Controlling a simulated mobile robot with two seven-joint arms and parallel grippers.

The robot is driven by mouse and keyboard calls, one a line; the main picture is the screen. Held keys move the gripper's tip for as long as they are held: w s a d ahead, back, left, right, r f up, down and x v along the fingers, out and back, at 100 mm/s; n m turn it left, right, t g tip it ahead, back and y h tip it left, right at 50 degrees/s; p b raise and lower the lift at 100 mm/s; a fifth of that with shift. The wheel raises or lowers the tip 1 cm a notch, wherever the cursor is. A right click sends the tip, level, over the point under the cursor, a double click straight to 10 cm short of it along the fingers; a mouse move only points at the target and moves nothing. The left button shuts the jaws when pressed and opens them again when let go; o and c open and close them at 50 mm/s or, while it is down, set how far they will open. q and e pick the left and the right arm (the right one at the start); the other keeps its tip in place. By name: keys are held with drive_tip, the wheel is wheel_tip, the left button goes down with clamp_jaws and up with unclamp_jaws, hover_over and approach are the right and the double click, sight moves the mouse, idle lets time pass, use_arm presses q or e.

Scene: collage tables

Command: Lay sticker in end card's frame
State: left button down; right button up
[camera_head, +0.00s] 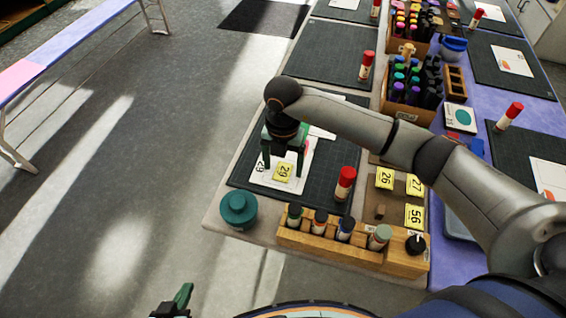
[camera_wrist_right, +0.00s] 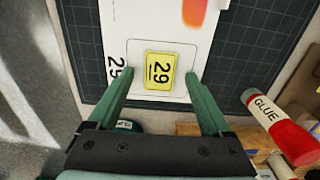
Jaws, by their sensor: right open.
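The white end card (camera_head: 262,184) lies on a dark cutting mat, with a printed 29 and a thin outlined frame; it also shows in the right wrist view (camera_wrist_right: 150,18). The yellow sticker (camera_head: 283,172) marked 29 lies inside that frame, reading the same way as the printed number; it fills the middle of the wrist view (camera_wrist_right: 159,70). My right gripper (camera_head: 284,166) is open above the card, its green fingers apart on either side of the sticker, not touching it. My left gripper (camera_head: 180,299) is at the bottom edge, mostly cut off.
A red-capped glue stick (camera_head: 344,184) stands on the mat's right side. A wooden rack (camera_head: 340,250) with several bottles and a teal pot (camera_head: 238,208) stand along the near edge. Yellow stickers 26 (camera_head: 384,178), 27 (camera_head: 414,184) and 56 (camera_head: 414,216) lie on a brown board.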

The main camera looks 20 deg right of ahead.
wheel_tip(320, 180, up, 12)
drive_tip(key=shift+r, duration=0.25)
idle(0.4)
